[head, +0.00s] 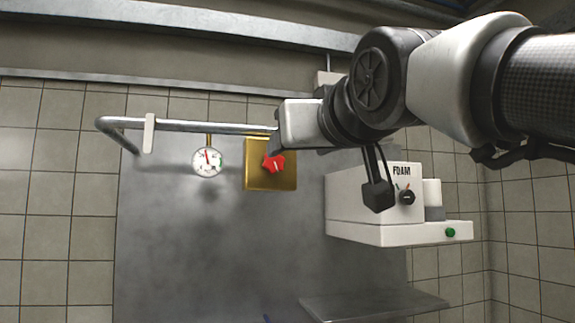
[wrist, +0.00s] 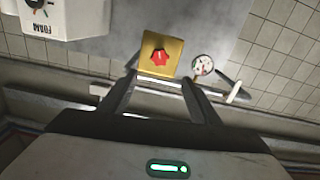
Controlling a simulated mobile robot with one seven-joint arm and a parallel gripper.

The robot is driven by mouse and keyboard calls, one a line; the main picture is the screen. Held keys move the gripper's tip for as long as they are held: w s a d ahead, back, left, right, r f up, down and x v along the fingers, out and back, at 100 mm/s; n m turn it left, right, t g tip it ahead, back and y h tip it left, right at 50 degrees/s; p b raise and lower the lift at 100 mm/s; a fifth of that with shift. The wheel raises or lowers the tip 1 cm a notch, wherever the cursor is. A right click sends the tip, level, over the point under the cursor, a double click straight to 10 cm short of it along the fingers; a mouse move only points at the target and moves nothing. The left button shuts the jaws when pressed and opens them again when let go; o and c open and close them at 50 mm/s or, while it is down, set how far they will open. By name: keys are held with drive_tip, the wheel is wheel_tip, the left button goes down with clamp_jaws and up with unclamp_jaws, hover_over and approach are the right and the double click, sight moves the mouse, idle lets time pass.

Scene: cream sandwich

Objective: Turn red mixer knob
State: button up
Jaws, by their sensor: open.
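The red mixer knob (head: 273,163) is a star-shaped knob with a white mark, on a square brass plate (head: 258,180) on the grey metal wall panel. In the wrist view the red knob (wrist: 161,57) and its brass plate (wrist: 176,44) lie just beyond the fingertips. My gripper (head: 272,148) shows at the upper right edge of the plate in the head view. In the wrist view my gripper (wrist: 159,76) has its two fingers apart, with nothing between them. I cannot tell whether a fingertip touches the plate.
A round gauge (head: 207,162) hangs left of the plate. A horizontal metal pipe (head: 190,126) runs above them, with a white tag (head: 149,133). A white FOAM machine (head: 345,200) with a black dial stands to the right, above a metal shelf (head: 375,304).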

sight(273, 163)
drive_tip(key=p+x, duration=0.3)
drive_tip(key=x, duration=1.3)
drive_tip(key=shift+w+f, duration=0.15)
drive_tip(key=shift+w, duration=0.05)
drive_tip(key=c, duration=1.1)
drive_tip(key=shift+o, duration=0.2)
drive_tip(key=shift+m+b, duration=0.3)
drive_tip(key=shift+m, duration=0.1)
drive_tip(key=m+b, duration=0.2)
drive_tip(key=m, duration=0.1)
drive_tip(key=shift+f+m, duration=0.1)
drive_tip(key=shift+m, duration=0.2)
drive_tip(key=m+b, duration=0.1)
drive_tip(key=m, duration=0.4)
drive_tip(key=shift+a, duration=0.15)
drive_tip(key=shift+m, duration=0.3)
